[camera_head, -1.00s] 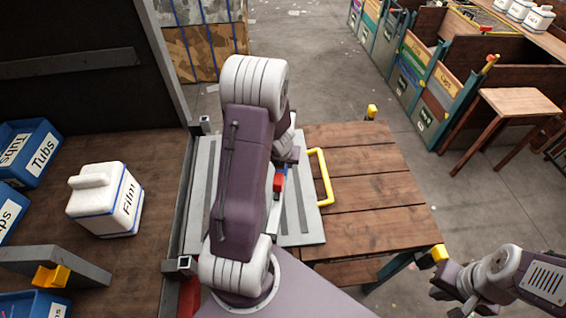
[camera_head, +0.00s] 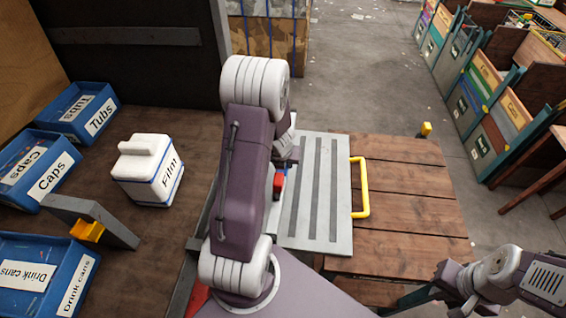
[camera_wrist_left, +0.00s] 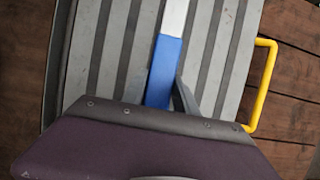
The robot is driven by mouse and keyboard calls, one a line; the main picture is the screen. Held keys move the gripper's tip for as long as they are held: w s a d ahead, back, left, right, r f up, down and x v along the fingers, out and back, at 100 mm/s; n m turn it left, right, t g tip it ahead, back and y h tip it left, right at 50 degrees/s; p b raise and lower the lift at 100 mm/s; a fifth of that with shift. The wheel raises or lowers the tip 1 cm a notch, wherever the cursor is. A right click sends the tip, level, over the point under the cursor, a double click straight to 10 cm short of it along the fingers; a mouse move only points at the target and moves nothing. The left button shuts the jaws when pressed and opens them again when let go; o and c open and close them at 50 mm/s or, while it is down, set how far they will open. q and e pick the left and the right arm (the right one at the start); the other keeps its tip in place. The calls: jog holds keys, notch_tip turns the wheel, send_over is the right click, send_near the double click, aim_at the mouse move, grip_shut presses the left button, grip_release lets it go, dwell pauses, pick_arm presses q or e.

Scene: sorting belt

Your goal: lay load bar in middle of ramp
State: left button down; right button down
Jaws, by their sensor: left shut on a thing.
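The ramp (camera_head: 320,215) is a light grey plate with dark strips and a yellow handle (camera_head: 365,188) on its right side. It also fills much of the left wrist view (camera_wrist_left: 100,45). The load bar (camera_wrist_left: 166,65), blue with a silver end, runs lengthwise over the ramp in the left wrist view. My left gripper (camera_wrist_left: 163,95) is shut on its blue part. I cannot tell whether the bar touches the ramp. In the head view my left arm hides most of the bar; a small red piece shows beside the arm. My right gripper (camera_head: 450,288) is at lower right, away from the ramp, its jaws unclear.
A brown wooden table (camera_head: 410,215) adjoins the ramp on the right. On the left, a dark worktop (camera_head: 130,240) holds a white Film container (camera_head: 148,170) and blue labelled bins (camera_head: 82,112). Wooden sorting bins (camera_head: 490,110) stand at far right, with open floor before them.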

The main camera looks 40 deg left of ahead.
pick_arm(q)
jog(key=shift+f+b, duration=2)
jog(key=shift+f, duration=0.35)
jog(key=shift+f+b, duration=3.05)
jog(key=shift+b, duration=0.05)
jog(key=c, duration=0.9)
grip_release()
jog(key=shift+r, duration=0.1)
jog(key=shift+c, duration=0.2)
jog(key=shift+o, duration=0.3)
jog(key=shift+d, duration=0.1)
jog(key=o, duration=0.6)
